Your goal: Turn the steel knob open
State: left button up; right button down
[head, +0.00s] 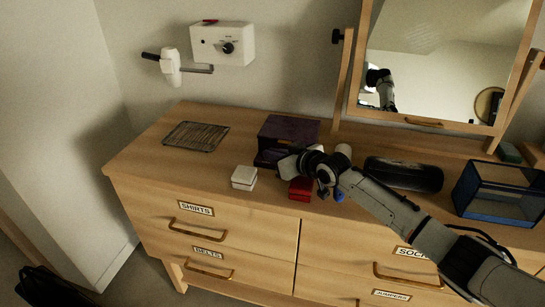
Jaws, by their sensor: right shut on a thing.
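The purple box (289,130) stands on the dresser top against the wall side. My right gripper (289,166) is at the lower front of this box, reaching in from the right. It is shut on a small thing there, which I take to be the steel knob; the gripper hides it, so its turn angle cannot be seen. The box looks closed. My left gripper is out of view.
A white box (244,177) and a red box (300,188) sit close to my right gripper. A black cylinder (404,174), a blue-framed glass case (502,190) and a mirror (440,60) stand right. A wire rack (196,136) lies left. A hairdryer (170,66) hangs on the wall.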

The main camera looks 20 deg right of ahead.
jog(key=shift+d+f, duration=0.1)
jog(key=shift+f, duration=0.1)
dwell(0.4)
jog(key=c, duration=1.9)
grip_release()
jog(key=shift+r, duration=0.1)
jog(key=shift+r, duration=0.1)
jog(key=shift+r, duration=0.1)
